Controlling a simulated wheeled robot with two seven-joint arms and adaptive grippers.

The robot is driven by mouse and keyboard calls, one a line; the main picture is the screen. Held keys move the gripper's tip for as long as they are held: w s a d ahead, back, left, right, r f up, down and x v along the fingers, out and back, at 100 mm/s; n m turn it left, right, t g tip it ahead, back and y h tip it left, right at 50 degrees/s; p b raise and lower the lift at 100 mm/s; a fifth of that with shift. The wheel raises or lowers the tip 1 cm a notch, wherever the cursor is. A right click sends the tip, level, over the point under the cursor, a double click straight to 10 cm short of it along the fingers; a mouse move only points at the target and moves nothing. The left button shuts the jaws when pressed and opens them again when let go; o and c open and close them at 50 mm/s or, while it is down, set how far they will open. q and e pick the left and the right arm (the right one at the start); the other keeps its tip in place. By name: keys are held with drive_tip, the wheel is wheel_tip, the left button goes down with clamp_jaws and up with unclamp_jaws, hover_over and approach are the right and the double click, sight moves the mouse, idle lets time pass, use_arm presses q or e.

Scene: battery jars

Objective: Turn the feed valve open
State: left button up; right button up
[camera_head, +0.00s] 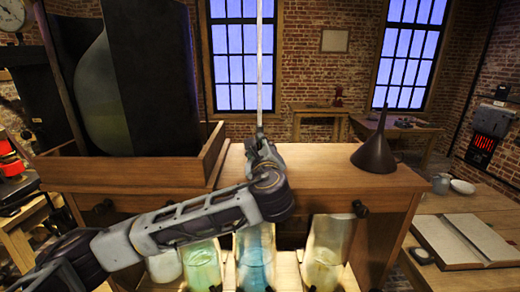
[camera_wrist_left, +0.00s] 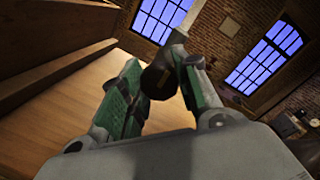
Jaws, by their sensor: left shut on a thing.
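My left gripper (camera_head: 262,150) is at the lower end of a thin pale upright pipe (camera_head: 260,70), above the wooden bench top. In the left wrist view the two green-padded fingers of this gripper (camera_wrist_left: 155,92) are shut on a dark, rounded piece (camera_wrist_left: 157,82), which appears to be the handle of the feed valve. The fingers hide much of the handle, and its turn angle cannot be told. Several glass jars stand below the bench top, among them a green one (camera_head: 202,265), a blue one (camera_head: 255,258) and a pale yellow one (camera_head: 325,262). My right gripper is not in view.
A dark funnel (camera_head: 374,152) stands on the bench top (camera_head: 320,172) to the right. A large dark cabinet in a wooden tray (camera_head: 130,172) fills the left. An open book (camera_head: 470,240) lies on the right-hand table. The bench top between gripper and funnel is clear.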

use_arm(q)
drive_tip(key=shift+f, duration=0.1)
drive_tip(key=shift+f+n+b, duration=0.15)
drive_tip(key=shift+n+b, duration=1.25)
drive_tip(key=shift+n, duration=0.4)
drive_tip(key=n+b, duration=0.1)
drive_tip(key=n, duration=0.2)
drive_tip(key=shift+g+b, duration=0.35)
drive_tip(key=shift+g, duration=0.05)
drive_tip(key=n+h+b, duration=0.1)
drive_tip(key=n, duration=0.4)
drive_tip(key=n+b, duration=0.1)
drive_tip(key=n, duration=0.4)
drive_tip(key=shift+h, duration=0.4)
drive_tip(key=o, duration=1)
drive_tip(key=shift+r, duration=0.2)
